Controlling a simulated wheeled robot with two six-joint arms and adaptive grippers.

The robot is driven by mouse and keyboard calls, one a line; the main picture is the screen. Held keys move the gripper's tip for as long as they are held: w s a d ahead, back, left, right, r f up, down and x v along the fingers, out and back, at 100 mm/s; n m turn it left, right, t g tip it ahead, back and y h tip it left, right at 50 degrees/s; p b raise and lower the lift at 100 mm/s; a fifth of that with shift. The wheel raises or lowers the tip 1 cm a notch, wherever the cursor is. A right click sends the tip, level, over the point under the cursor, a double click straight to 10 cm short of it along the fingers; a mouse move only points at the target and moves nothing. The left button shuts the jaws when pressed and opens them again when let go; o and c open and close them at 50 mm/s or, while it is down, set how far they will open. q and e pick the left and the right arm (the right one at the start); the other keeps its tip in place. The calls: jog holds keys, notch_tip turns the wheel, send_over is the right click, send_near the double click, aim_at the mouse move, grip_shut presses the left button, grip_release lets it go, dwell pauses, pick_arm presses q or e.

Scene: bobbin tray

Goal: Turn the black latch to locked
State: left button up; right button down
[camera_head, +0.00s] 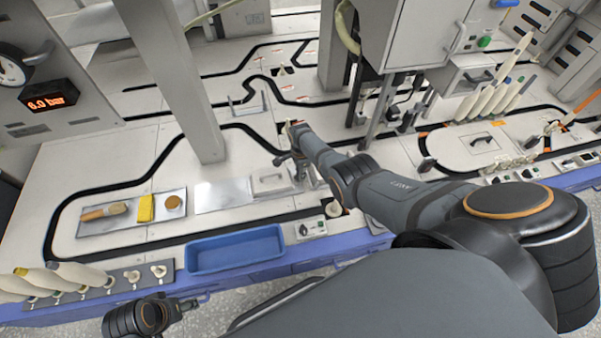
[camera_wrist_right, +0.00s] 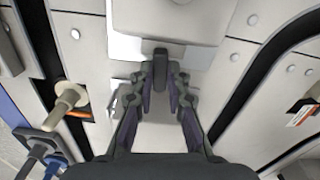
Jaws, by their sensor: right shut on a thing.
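The black latch (camera_wrist_right: 160,58) is a small dark upright bar beside a pale box in the right wrist view. My right gripper (camera_wrist_right: 162,76) is shut on it, one finger on each side. In the head view my right gripper (camera_head: 297,168) points down next to the light lidded box (camera_head: 268,186); there the latch is hidden or too small to make out. I cannot tell the latch's angle against its locked mark. My left gripper (camera_head: 185,304) is low at the left, in front of the table's edge, small and apart from everything; its jaws are unclear.
A blue tray (camera_head: 236,249) lies at the table's front edge. A metal tray (camera_head: 110,221) with a brush and a yellow block is at left. A grey post (camera_head: 180,90) stands behind. A cream knob (camera_wrist_right: 66,106) is close by in the right wrist view.

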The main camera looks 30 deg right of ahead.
jog(key=shift+m, duration=0.6)
jog(key=shift+d+m, duration=0.1)
jog(key=shift+m, duration=0.2)
jog(key=c, duration=1.3)
grip_release()
jog(key=shift+r, duration=0.1)
notch_tip(320, 180, up, 12)
jog(key=shift+f, duration=0.1)
